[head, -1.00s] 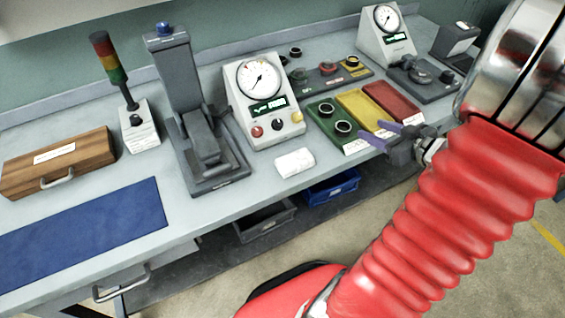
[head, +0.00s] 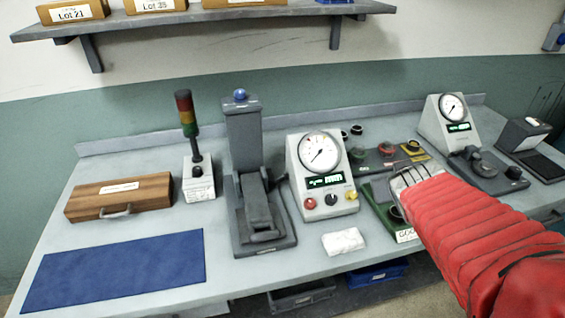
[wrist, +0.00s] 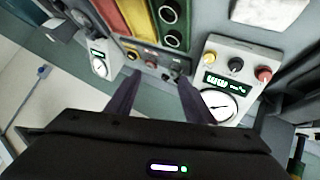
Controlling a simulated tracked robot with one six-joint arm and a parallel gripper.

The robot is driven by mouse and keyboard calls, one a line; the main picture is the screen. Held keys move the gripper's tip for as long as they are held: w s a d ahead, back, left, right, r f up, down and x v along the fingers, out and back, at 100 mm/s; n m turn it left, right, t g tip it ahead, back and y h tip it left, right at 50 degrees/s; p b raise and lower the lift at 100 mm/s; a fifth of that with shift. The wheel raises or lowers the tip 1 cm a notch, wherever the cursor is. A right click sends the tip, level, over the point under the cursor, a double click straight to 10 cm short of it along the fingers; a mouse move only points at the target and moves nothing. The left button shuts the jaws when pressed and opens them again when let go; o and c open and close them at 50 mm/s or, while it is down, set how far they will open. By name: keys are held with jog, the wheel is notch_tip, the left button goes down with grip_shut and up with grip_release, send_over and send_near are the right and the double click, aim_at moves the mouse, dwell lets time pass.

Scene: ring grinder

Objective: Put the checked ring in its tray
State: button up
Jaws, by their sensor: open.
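My gripper (wrist: 160,100) is open, with nothing between its two purple fingers in the wrist view. Two other dark rings, a left one (head: 344,136) and a right one (head: 356,129), sit on the bench behind the gauge box. I cannot tell which ring is the checked one. The yellow tray (wrist: 138,14) and the red tray (wrist: 112,14) look empty where visible.
A gauge box (head: 322,172) stands left of the green tray; another gauge box (head: 448,122) stands farther right. A white cloth (head: 343,241) and tall press (head: 245,150) are left of the trays.

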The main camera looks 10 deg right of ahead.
jog(key=s+a+g+y, duration=0.1)
jog(key=s+a+y, duration=0.1)
jog(key=s+a, duration=0.2)
jog(key=s+a+f+n+g+y, duration=0.1)
jog(key=s+a, duration=0.3)
jog(key=a, duration=0.7)
jog(key=s+a+g+y, duration=0.1)
jog(key=s+a+y, duration=0.1)
jog(key=s+a, duration=0.2)
jog(key=a, duration=0.3)
jog(key=shift+s+a+f+y, duration=0.15)
jog(key=shift+a+f+y, duration=0.15)
jog(key=shift+y, duration=0.1)
